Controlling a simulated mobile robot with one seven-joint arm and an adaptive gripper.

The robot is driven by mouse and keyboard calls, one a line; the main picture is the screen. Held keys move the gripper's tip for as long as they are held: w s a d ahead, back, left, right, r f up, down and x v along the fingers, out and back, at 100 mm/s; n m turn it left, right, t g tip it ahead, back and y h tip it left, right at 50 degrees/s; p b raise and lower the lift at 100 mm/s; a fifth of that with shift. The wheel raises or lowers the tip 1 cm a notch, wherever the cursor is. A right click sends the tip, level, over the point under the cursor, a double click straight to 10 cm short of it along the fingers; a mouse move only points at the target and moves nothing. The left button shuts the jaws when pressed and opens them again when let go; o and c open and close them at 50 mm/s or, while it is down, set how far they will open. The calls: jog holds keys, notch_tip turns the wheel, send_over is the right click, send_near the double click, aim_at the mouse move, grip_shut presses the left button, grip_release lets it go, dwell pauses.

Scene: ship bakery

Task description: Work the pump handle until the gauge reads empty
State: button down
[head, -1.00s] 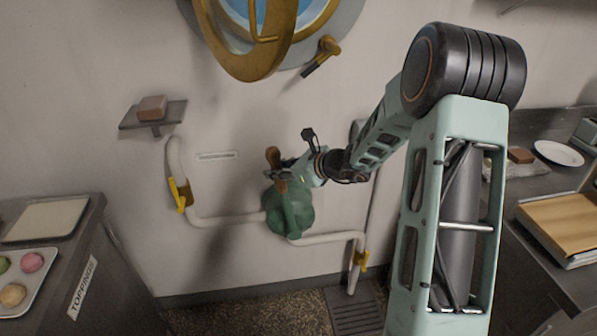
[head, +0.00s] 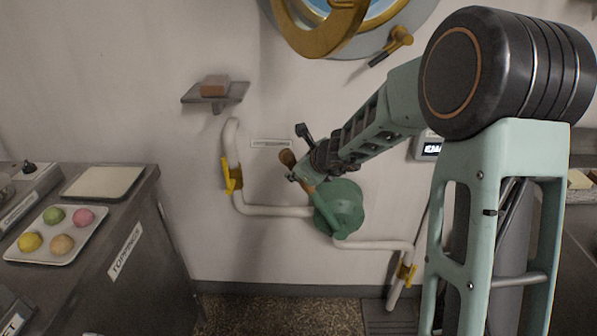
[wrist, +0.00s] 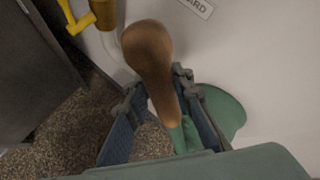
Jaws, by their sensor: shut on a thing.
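The green pump (head: 340,207) is fixed to the wall between white pipes. Its handle has a brown wooden grip (head: 287,158) on a green lever, tilted up and to the left of the pump body. My gripper (head: 304,176) is at the handle. In the wrist view my gripper (wrist: 163,125) has one finger on each side of the handle (wrist: 150,60), shut on it below the knob. A small gauge display (head: 432,149) on the wall shows letters that look like "EM"; my arm hides part of it.
Yellow valve levers sit on the left pipe (head: 232,176) and right pipe (head: 405,273). A small shelf (head: 190,95) holds a brown block (head: 214,86). A counter with a tray of coloured buns (head: 30,253) stands at left. A brass porthole (head: 335,30) is above.

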jog(key=shift+s+a+f, duration=0.1)
jog(key=shift+a+f, duration=0.05)
jog(key=shift+a, duration=0.15)
jog(key=c, duration=1.7)
grip_release()
jog(key=shift+a, duration=0.1)
jog(key=shift+o, duration=0.2)
jog(key=shift+d, duration=0.2)
jog(key=shift+s+d+r, duration=0.1)
jog(key=shift+d+r, duration=0.05)
jog(key=shift+r, duration=0.15)
jog(key=v, duration=1.1)
jog(key=shift+s, duration=0.15)
